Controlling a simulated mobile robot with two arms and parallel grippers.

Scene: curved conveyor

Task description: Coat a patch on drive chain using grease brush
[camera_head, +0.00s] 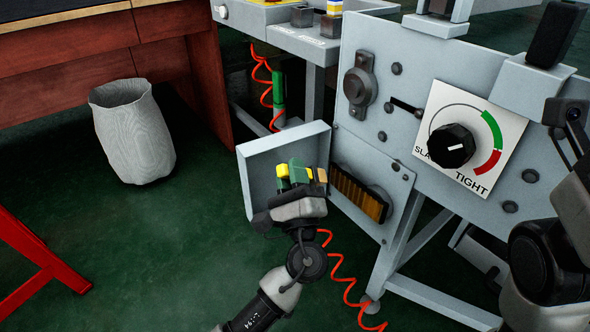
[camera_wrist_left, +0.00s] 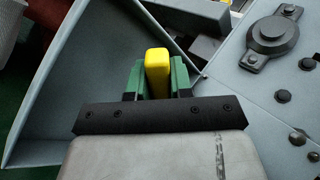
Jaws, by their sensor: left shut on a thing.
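My left gripper (camera_head: 300,175) has green fingers and is shut on the yellow handle (camera_head: 282,171) of the grease brush. The handle also shows between the fingers in the left wrist view (camera_wrist_left: 157,72). A tan part (camera_head: 321,176) shows at the right side of the fingers, probably the brush's bristle end. The drive chain (camera_head: 358,192) is a dark and amber ribbed strip in an opening of the machine's side panel, just right of the gripper. The brush appears apart from it. My right gripper is out of view; only parts of my right arm show at the right edge.
An open grey cover (camera_head: 250,190) stands behind my left gripper. The machine panel (camera_head: 430,80) carries a SLACK/TIGHT dial (camera_head: 451,146) and bolts. A grey bin (camera_head: 133,132) stands on the floor at left. Red coiled hoses (camera_head: 347,290) hang near the machine's leg.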

